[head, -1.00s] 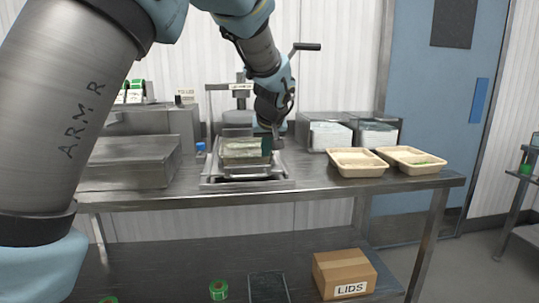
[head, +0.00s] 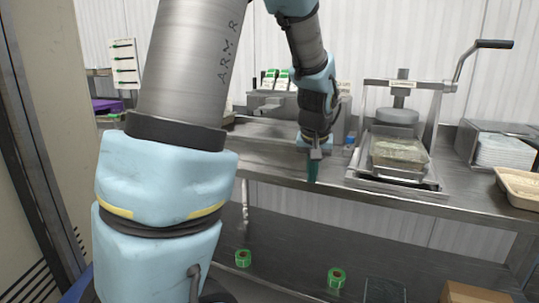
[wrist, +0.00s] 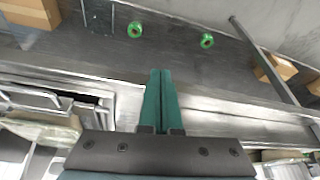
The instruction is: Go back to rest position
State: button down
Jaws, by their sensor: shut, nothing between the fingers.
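My gripper (head: 313,172) hangs down at the front edge of the steel table (head: 270,168), left of the press. In the wrist view its green fingers (wrist: 163,100) lie side by side, shut, with nothing between them. My arm reaches across the upper middle of the head view and is bent downward at the wrist. The gripper touches nothing that I can see.
A lever press (head: 400,150) holding a filled tray (head: 399,153) stands right of my gripper. A beige container (head: 520,187) sits at the right edge. Green tape rolls (head: 336,278) and a cardboard box (head: 474,293) lie on the lower shelf. The tabletop left of the press is mostly clear.

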jog(key=s+a+f+g, duration=0.1)
jog(key=s+a+f, duration=0.1)
jog(key=s+a, duration=0.4)
jog(key=s+a+f+n+g, duration=0.1)
jog(key=s+a+f, duration=0.1)
jog(key=s+a, duration=0.5)
jog(key=a, duration=0.5)
jog(key=shift+s+f+n+g+y, duration=0.2)
jog(key=shift+f+n+g+y, duration=0.1)
jog(key=shift+f, duration=0.1)
dwell(0.5)
